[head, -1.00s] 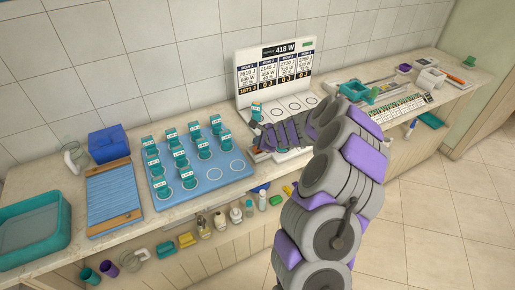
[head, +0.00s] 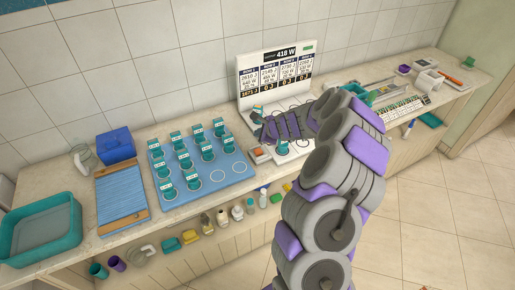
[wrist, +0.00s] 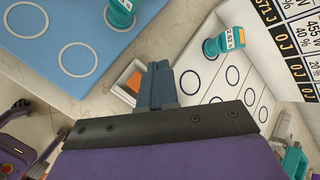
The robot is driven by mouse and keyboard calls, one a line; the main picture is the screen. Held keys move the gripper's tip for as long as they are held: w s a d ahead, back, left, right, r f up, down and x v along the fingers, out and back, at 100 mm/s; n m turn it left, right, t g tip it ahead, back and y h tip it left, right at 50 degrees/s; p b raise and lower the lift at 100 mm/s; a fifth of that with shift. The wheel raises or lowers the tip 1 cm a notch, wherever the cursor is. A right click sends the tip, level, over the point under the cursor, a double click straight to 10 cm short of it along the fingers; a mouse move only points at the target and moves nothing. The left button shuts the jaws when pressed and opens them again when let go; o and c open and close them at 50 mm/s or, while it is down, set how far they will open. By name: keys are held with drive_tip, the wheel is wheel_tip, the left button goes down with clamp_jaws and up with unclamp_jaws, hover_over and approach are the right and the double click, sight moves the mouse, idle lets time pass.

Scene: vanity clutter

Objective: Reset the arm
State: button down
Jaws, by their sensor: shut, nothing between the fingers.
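My gripper (head: 264,131) is over the white board below the display panel. In the wrist view its two fingers (wrist: 162,84) are pressed together with nothing between them. A teal piece with an orange top and a number label (wrist: 224,42) stands upright on the white board, apart from the fingers. It also shows in the head view (head: 257,114), just behind my gripper. The white board (wrist: 203,66) has printed circles, several of them empty. My arm reaches in from the bottom right and hides part of the counter.
A blue board (head: 236,178) holds several teal pieces in rows, with empty circles at its front right. The display panel (head: 275,72) stands behind. A teal tray (head: 40,228) is at far left.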

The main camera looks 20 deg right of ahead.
drive_tip(key=s+a+r+n+g+y, duration=0.1)
drive_tip(key=s+a+r+n+y, duration=0.2)
drive_tip(key=a+r+n, duration=0.6)
drive_tip(key=s+a+r+n+g+y, duration=0.1)
drive_tip(key=s+a+r+n+g, duration=0.2)
drive_tip(key=s+a, duration=0.4)
drive_tip(key=s+a+r+n+g+y, duration=0.15)
drive_tip(key=s+a+r, duration=0.35)
drive_tip(key=a, duration=0.5)
drive_tip(key=s+a+n+g+h, duration=0.1)
drive_tip(key=s+n+g+h, duration=0.4)
drive_tip(key=s, duration=1.2)
drive_tip(key=s+d+n+h, duration=0.1)
drive_tip(key=s+d, duration=0.3)
drive_tip(key=s, duration=0.4)
drive_tip(key=s+d+n+h, duration=0.1)
drive_tip(key=s+d+n, duration=0.2)
drive_tip(key=s, duration=0.6)
drive_tip(key=shift+d+f+n+h, duration=0.2)
drive_tip(key=shift+d+n+h, duration=0.15)
drive_tip(key=shift+n, duration=0.5)
